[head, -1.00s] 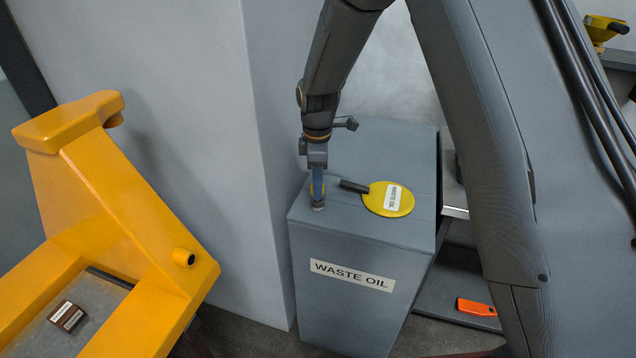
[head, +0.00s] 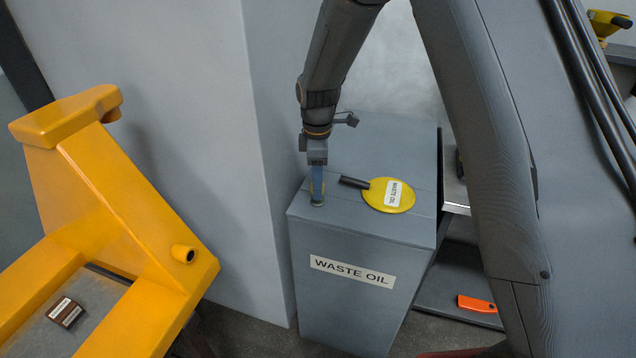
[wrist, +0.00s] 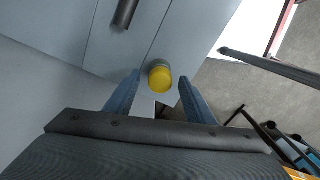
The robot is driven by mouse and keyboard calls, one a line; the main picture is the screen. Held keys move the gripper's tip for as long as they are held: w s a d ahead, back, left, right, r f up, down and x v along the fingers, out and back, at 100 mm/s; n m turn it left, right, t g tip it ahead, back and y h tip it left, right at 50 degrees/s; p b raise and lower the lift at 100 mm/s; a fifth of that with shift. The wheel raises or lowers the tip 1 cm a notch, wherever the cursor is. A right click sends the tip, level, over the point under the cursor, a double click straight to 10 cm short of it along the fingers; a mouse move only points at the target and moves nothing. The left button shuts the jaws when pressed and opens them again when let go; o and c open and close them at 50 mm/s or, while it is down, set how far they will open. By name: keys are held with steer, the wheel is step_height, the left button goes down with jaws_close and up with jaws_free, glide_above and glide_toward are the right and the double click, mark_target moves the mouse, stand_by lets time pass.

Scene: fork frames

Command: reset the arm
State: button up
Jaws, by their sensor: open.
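My gripper (head: 317,198) points down at the near left part of the grey waste oil bin's top. In the wrist view my gripper (wrist: 160,92) is open, with one blue-grey finger on each side of a small yellow-topped cylinder (wrist: 160,78). Gaps show between the cylinder and both fingers. The cylinder appears to stand on the bin's lid, close to its edge. In the head view the fingers mostly hide it. My arm comes down from the top of the head view, bent at the wrist.
The waste oil bin (head: 345,310) carries a yellow disc (head: 378,196) with a dark handle, right of my gripper. A pale wall corner (head: 262,150) stands close on the left. A yellow pallet jack (head: 110,200) is farther left. An orange object (head: 477,304) lies low on the right.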

step_height(320, 180, up, 7)
steer(key=shift+f+b, duration=0.15)
steer(key=shift+b, duration=0.85)
steer(key=s+d+m, duration=0.8)
steer(key=s, duration=0.3)
steer(key=s+d+m+t, duration=0.1)
steer(key=s+d+m, duration=0.8)
steer(key=s, duration=0.2)
steer(key=shift+s+m, duration=0.3)
steer(key=shift+s, duration=0.1)
steer(key=shift+d+f, duration=0.1)
